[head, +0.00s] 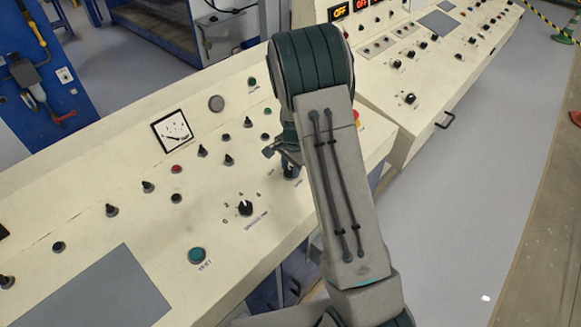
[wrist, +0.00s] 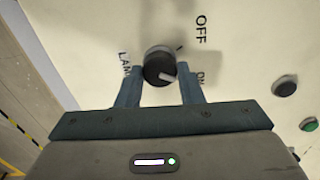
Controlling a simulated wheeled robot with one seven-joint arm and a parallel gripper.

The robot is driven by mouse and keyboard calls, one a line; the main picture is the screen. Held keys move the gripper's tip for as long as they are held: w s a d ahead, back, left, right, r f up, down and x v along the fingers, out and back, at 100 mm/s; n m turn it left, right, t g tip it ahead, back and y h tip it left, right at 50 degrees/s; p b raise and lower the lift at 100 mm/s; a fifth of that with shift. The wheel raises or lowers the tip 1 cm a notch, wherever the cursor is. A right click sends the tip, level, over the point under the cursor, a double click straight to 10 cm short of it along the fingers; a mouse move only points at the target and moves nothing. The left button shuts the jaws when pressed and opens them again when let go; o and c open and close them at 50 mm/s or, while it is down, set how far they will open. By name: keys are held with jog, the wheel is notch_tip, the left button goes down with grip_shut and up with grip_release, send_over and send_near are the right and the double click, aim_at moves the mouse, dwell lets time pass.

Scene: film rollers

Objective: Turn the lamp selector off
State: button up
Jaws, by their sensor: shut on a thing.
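The lamp selector (wrist: 160,66) is a round black knob on the cream console, with a white pointer line. In the wrist view its line points to the lower right, on the side of the ON label (wrist: 200,80); the OFF label (wrist: 201,29) is up and right of the knob. The LAMP label (wrist: 125,65) at left is partly covered by a finger. My gripper (wrist: 161,72) has one finger on each side of the knob and is shut on it. In the head view my gripper (head: 287,165) is low over the console's right part, and the arm hides much of that spot.
On the console in the head view are a larger rotary knob (head: 245,208), a green button (head: 197,255) and a dial meter (head: 173,131). In the wrist view a black button (wrist: 285,86) and a green button (wrist: 309,124) are right of my gripper. Open floor lies at right.

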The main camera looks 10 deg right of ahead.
jog(key=n+b, duration=0.4)
jog(key=b, duration=0.1)
jog(key=shift+w+f+n, duration=0.1)
jog(key=shift+f+n, duration=0.05)
jog(key=shift+n, duration=0.25)
jog(key=n+b, duration=0.3)
jog(key=n, duration=0.1)
jog(key=shift+a+r+n+b, duration=0.1)
jog(key=shift+r+n+b, duration=0.1)
jog(key=shift+n+b, duration=0.85)
jog(key=shift+n, duration=0.45)
jog(key=o, duration=1)
jog(key=shift+c, duration=0.2)
jog(key=shift+r, duration=0.1)
notch_tip(320, 180, up, 14)
jog(key=s, duration=0.1)
jog(key=shift+s+d+f, duration=0.15)
jog(key=shift+d+f, duration=0.05)
jog(key=shift+d, duration=0.1)
